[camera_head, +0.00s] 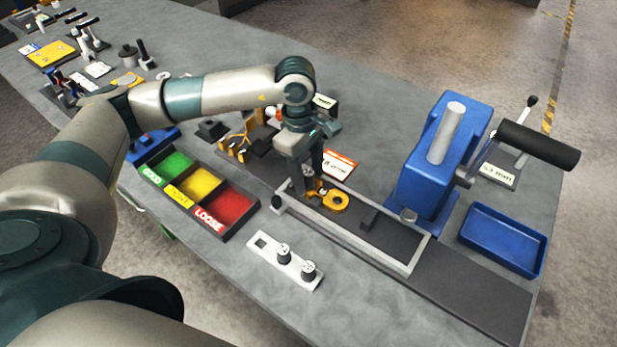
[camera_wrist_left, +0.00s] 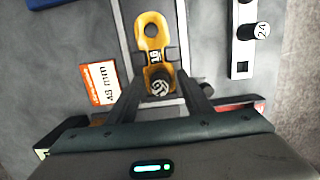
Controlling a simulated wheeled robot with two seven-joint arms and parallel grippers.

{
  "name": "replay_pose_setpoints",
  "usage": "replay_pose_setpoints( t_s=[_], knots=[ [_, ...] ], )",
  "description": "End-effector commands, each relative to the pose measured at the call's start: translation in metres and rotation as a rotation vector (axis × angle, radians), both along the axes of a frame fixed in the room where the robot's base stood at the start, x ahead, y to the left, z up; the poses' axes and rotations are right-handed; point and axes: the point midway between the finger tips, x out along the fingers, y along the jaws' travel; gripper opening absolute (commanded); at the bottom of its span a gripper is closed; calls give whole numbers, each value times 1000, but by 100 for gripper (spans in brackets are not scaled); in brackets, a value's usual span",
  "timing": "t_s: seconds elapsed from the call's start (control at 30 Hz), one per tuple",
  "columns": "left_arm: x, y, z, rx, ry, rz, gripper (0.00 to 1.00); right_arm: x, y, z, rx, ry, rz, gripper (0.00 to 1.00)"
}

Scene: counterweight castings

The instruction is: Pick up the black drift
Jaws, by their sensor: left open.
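A short black cylinder with white marks on its top, which looks like the black drift (camera_wrist_left: 160,84), stands at the near end of a yellow casting (camera_wrist_left: 151,32) in the left wrist view. Whether it sits in a hole there cannot be told. My left gripper (camera_wrist_left: 160,79) is open, one finger on each side of the cylinder; contact is unclear. In the head view the left gripper (camera_head: 308,184) points down at the left end of a grey-framed channel (camera_head: 350,238), over the yellow casting (camera_head: 335,201). The fingers hide most of the cylinder there. My right gripper is not in view.
A white rack (camera_head: 264,258) with two black, numbered cylinders and an empty square slot lies in front. A bin with green, yellow and red compartments (camera_head: 233,204) is to the left. A blue press (camera_head: 432,165) with a lever and a blue tray (camera_head: 503,241) stand right.

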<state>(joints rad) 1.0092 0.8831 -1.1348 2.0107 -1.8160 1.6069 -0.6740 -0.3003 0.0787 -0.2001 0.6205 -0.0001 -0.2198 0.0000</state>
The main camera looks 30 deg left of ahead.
Motion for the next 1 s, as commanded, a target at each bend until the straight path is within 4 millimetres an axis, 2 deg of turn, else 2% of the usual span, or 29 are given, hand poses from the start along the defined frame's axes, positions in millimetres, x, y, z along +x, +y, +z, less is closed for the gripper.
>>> replay_pose_setpoints(
  t_s=[0.03,0.2,0.23,0.67,0.77,0.97,1.0],
  knots=[
    [0,0,0,0,0,0,46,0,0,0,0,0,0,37],
    [0,0,0,0,0,0,5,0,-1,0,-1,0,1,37],
    [0,0,0,0,0,0,2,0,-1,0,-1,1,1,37],
    [1,0,5,-1,-1,-1,2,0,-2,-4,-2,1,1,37],
    [1,0,12,-1,-3,-1,2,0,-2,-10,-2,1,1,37],
    [1,-1,40,-2,-6,-2,2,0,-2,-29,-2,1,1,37],
    [-2,-11,44,-4,-4,-6,2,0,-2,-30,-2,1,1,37]
  ],
)
